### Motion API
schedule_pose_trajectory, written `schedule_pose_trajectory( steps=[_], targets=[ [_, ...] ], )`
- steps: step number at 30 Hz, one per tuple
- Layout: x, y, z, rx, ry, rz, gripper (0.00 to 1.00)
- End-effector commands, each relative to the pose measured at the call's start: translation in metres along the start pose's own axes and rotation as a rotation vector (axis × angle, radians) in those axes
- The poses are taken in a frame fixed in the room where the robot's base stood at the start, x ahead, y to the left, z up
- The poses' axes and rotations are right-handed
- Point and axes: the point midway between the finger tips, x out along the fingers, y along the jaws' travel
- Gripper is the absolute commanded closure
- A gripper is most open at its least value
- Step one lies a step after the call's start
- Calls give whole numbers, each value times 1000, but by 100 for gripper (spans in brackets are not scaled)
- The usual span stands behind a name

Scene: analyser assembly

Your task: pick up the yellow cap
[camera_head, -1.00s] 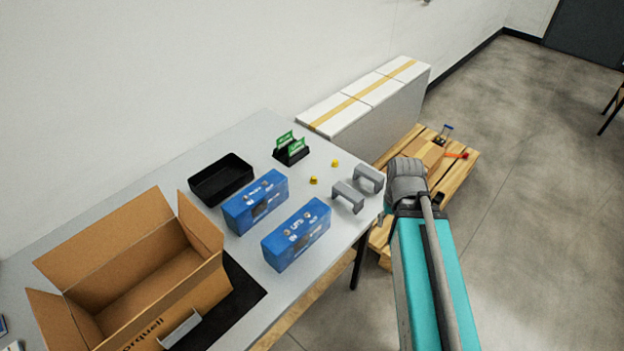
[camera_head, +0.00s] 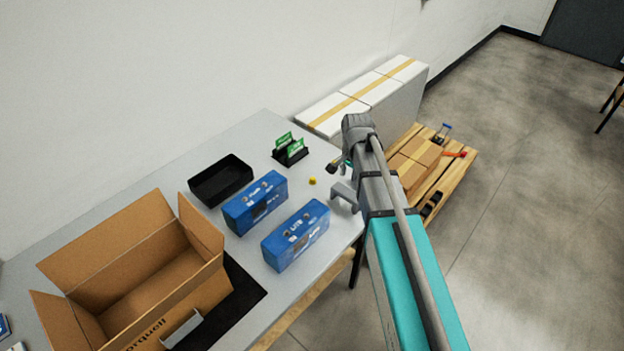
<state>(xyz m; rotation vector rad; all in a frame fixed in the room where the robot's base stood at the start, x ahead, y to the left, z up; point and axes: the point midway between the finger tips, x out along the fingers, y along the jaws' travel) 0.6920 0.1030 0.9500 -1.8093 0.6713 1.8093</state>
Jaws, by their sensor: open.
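One yellow cap (camera_head: 312,181) lies on the grey table (camera_head: 258,128), to the right of the blue analyser boxes. A second yellow cap is hidden behind my gripper and arm. My gripper (camera_head: 333,169) is over the table's right end, its dark fingertip close to the right of the visible cap and apart from it. It is open, and I see nothing held in it. Part of a grey bracket (camera_head: 343,196) shows below my gripper; the other bracket is hidden by my arm.
Two blue boxes (camera_head: 256,203) (camera_head: 296,236), a black tray (camera_head: 221,180) and a black holder with green cards (camera_head: 290,150) stand on the table. An open cardboard box (camera_head: 150,270) is at the left. White cartons (camera_head: 365,100) and a wooden pallet (camera_head: 452,178) are beyond.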

Motion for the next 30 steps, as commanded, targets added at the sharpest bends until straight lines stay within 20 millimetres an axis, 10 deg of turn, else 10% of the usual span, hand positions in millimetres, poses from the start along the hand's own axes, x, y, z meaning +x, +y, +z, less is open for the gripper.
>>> schedule_pose_trajectory(
  steps=[13, 30],
  targets=[
    [-12, -142, -5, 485, 0, 0, 30],
    [-13, -164, 0, 583, 0, 0, 30]
  ],
)
